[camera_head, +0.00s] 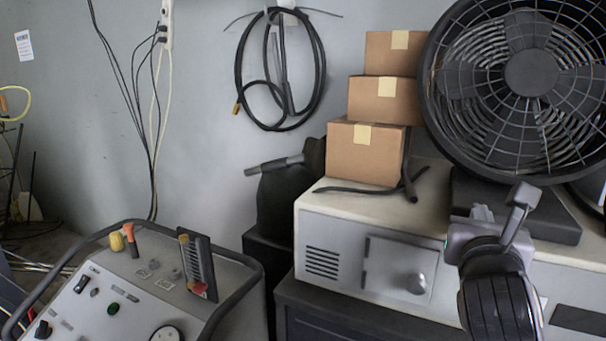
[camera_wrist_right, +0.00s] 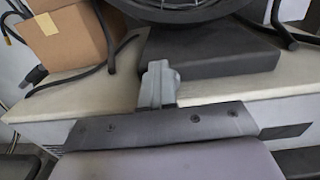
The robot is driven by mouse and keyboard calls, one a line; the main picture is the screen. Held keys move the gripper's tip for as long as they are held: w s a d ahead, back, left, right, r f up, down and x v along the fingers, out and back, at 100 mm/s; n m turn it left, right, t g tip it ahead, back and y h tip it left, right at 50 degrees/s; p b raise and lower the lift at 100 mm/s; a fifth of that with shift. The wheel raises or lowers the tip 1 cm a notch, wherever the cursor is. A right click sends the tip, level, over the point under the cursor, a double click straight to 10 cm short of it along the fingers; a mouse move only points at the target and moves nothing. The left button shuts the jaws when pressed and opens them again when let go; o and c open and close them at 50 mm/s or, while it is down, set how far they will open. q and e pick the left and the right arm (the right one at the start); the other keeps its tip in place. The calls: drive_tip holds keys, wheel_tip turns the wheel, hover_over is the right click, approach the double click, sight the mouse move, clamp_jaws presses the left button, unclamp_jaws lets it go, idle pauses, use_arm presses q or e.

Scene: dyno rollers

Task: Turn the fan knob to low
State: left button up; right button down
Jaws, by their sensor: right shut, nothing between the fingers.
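The large black fan (camera_head: 532,72) stands at the upper right on a dark base (camera_head: 555,222) on top of a cream cabinet. The dark base also shows in the right wrist view (camera_wrist_right: 225,52), with the lower rim of the fan above it. I cannot make out a fan knob in either view; it may be hidden behind my gripper. My right gripper (camera_head: 482,212) is shut and empty, in front of the base's left part. In the right wrist view its grey fingers (camera_wrist_right: 158,82) overlap the base's front edge; I cannot tell whether they touch it. My left gripper is not in view.
Stacked cardboard boxes (camera_head: 366,153) stand on the cabinet (camera_head: 325,225) left of the fan. A black cable (camera_head: 372,190) lies beside them. The cabinet front has a round metal knob (camera_head: 416,284). A control console (camera_head: 125,290) with a rail stands at the lower left.

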drive_tip(key=shift+s+d+r+h, duration=0.1)
drive_tip(key=shift+d+h, duration=0.05)
drive_tip(key=shift+d, duration=0.3)
drive_tip(key=shift+d+r+h, duration=0.1)
drive_tip(key=shift+d+h, duration=0.05)
drive_tip(key=shift+d, duration=0.25)
drive_tip(key=v, duration=0.5)
drive_tip(key=shift+s+d, duration=0.2)
drive_tip(key=shift+s, duration=0.2)
drive_tip(key=shift+f, duration=0.1)
